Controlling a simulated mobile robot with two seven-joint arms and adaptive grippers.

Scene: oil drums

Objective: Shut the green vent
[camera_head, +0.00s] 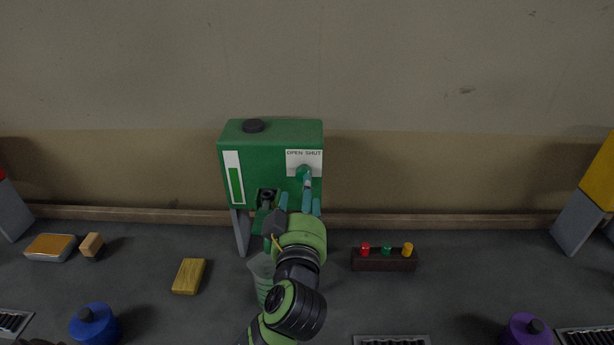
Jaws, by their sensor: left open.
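The green drum (270,136), box-shaped on grey legs, stands by the wall. The green vent (304,172) is a round knob on a white plate (296,157) marked OPEN and SHUT, at the upper right of its front. A short pale part below the knob points roughly down; which mark it is set to I cannot tell. My left gripper (301,203) is open just below the vent, its teal fingers pointing up at the drum's front. Whether a finger touches the vent is unclear. The gripper hides the drum's lower right front. My right gripper is not in view.
A dark tap (266,196) is on the drum's front, with a grey container (262,268) below, partly behind my arm. A rack with coloured plugs (384,262) lies right. A yellow sponge (188,276) and blue can (94,324) lie left. A purple can (526,331) stands front right.

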